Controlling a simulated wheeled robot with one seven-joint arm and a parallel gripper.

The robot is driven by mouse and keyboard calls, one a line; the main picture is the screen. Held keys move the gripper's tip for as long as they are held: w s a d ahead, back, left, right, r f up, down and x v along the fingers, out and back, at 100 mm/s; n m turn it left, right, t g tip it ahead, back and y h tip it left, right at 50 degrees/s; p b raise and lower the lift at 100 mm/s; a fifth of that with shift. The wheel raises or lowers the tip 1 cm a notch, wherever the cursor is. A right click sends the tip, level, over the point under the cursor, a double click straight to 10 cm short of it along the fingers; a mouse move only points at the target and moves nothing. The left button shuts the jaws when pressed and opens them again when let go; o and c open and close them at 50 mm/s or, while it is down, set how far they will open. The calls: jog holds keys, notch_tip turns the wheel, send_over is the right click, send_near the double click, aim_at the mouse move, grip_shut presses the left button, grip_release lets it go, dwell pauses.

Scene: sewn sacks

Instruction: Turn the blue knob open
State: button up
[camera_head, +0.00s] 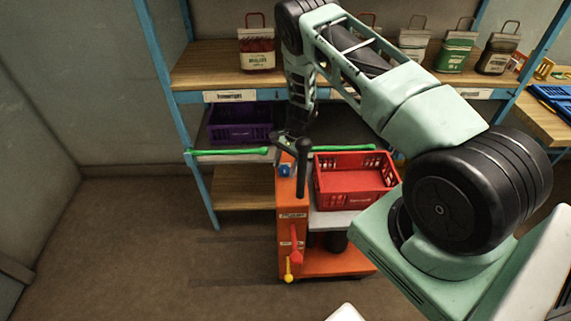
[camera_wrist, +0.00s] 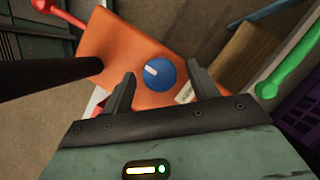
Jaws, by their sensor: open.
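The blue knob (camera_wrist: 156,73) is round with a white mark and sits on the orange panel (camera_wrist: 115,45) of a cart. In the wrist view it lies between and just beyond the fingertips of my gripper (camera_wrist: 158,85), which is open and empty. One dark finger is on each side of the knob, with visible gaps. In the head view the blue knob (camera_head: 285,170) shows small near the top of the orange cart (camera_head: 292,210), partly hidden by my gripper (camera_head: 284,140) above it.
A black upright post (camera_head: 303,165) stands beside the knob. A red crate (camera_head: 356,192) sits on the cart. A green bar (camera_head: 228,152) extends left, near a purple crate (camera_head: 240,125) on the shelf. Red (camera_head: 296,250) and yellow (camera_head: 288,271) levers hang lower on the panel. Floor at left is clear.

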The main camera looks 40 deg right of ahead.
jog(key=shift+f, duration=0.1)
jog(key=c, duration=1)
